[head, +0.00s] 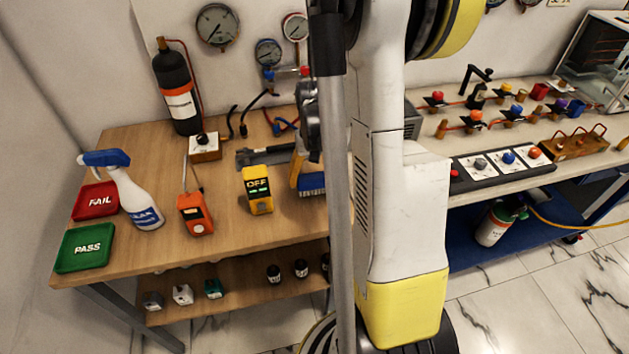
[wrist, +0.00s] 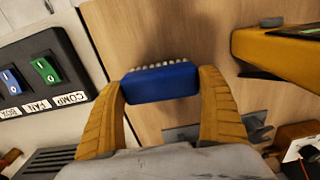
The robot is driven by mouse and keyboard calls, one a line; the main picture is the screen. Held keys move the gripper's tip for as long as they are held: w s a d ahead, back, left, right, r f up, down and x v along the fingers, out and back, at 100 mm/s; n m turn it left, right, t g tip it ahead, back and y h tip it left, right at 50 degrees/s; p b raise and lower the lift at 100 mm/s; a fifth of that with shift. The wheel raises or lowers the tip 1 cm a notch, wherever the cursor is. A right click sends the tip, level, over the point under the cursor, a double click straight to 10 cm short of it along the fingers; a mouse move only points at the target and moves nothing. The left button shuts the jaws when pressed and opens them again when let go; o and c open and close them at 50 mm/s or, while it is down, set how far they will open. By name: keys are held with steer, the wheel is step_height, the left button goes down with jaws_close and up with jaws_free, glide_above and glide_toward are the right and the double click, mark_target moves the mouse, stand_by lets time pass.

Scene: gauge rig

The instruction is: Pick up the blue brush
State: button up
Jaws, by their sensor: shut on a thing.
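The blue brush (wrist: 160,88) sits between the two yellow fingers of my gripper (wrist: 164,78) in the wrist view, with pale bristles along its far edge. Both fingers touch its ends, so the gripper is shut on it. In the head view the brush (head: 313,181) shows just left of my arm, over the wooden bench, with bristles down. My arm hides its right part, and I cannot tell whether it touches the bench top.
A yellow meter (head: 257,190) stands close left of the brush, with an orange meter (head: 195,213) beyond it. A spray bottle (head: 134,190), red tray (head: 96,201) and green tray (head: 84,248) are farther left. A switch panel (wrist: 40,75) shows in the wrist view.

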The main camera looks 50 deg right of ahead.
mark_target(315, 176)
step_height(315, 176, up, 3)
steer(key=shift+d+r+p, duration=0.1)
steer(key=shift+r+p, duration=0.1)
steer(key=shift+p, duration=0.5)
steer(key=s+d+r+p, duration=0.1)
steer(key=d+r+p, duration=0.2)
steer(key=d+r, duration=0.3)
steer(key=d, duration=0.5)
steer(key=shift+s+d, duration=0.15)
steer(key=shift+d, duration=0.1)
steer(key=shift+r, duration=0.1)
steer(key=shift+o, duration=1.4)
steer(key=c, duration=0.3)
